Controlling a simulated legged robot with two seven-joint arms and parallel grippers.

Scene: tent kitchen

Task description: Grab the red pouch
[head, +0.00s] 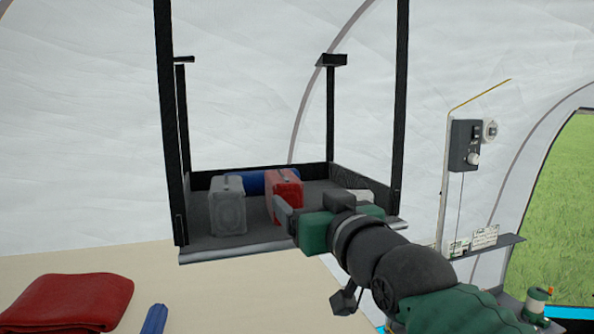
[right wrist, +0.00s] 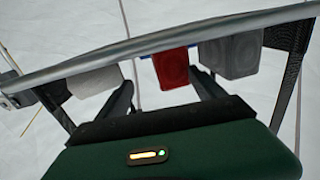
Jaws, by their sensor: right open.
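In the right wrist view the red pouch (right wrist: 171,67) shows beyond the shelf's front rail, ahead of the open fingers of my right gripper (right wrist: 165,82). The fingers are apart and nothing is between them that I can make out. My left gripper is not in view.
A grey pouch (head: 228,207) stands left of the red one, and a blue roll (head: 245,182) lies behind. A whitish item (head: 360,195) is to the right. A folded red cloth (head: 70,300) lies below.

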